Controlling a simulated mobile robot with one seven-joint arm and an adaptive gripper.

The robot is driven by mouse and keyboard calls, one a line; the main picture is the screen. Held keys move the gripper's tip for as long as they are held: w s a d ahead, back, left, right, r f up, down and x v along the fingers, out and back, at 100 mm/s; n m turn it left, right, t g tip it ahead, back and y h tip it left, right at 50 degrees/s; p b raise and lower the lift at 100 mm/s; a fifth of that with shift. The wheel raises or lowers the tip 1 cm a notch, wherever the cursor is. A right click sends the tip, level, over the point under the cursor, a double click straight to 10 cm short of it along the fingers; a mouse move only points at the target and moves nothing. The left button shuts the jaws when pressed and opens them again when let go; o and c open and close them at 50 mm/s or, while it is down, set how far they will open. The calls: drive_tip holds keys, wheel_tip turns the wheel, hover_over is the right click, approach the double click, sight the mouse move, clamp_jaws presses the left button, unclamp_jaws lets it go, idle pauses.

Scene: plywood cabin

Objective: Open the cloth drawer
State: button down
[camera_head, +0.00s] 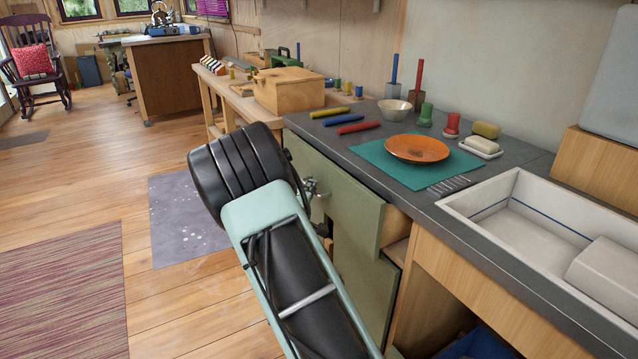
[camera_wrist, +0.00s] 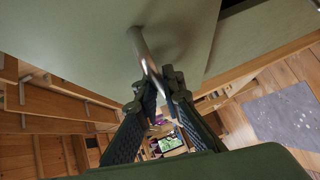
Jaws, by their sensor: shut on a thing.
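The cloth drawer has a grey-green front (camera_head: 352,212) on the cabinet below the dark counter. The front stands out from the cabinet, and a strip of the drawer's wooden side shows at its right, so it is partly open. Its inside is hidden. In the wrist view the green front (camera_wrist: 75,35) fills the top, with a metal bar handle (camera_wrist: 144,50) across it. My gripper (camera_wrist: 157,88) is shut on the handle, its fingers on both sides of the bar. In the head view my gripper (camera_head: 318,192) is largely hidden behind my arm.
The counter (camera_head: 408,205) holds a teal mat (camera_head: 368,150) with an orange plate (camera_head: 417,148), a bowl, colored rolls and soap. A white sink (camera_head: 480,205) is at the right. A wooden box (camera_head: 288,90) stands beyond. Open floor with rugs (camera_head: 65,285) lies left.

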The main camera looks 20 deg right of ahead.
drive_tip(key=s+a+p, duration=0.2)
drive_tip(key=a+p, duration=0.2)
drive_tip(key=a, duration=0.6)
drive_tip(key=s+a+p, duration=0.2)
drive_tip(key=a+p, duration=0.2)
drive_tip(key=a, duration=0.7)
drive_tip(key=shift+a, duration=0.15)
drive_tip(key=shift+s, duration=0.1)
drive_tip(key=c, duration=2.3)
unclamp_jaws()
drive_tip(key=shift+c, duration=0.2)
drive_tip(key=v, duration=1.2)
drive_tip(key=shift+r, duration=0.1)
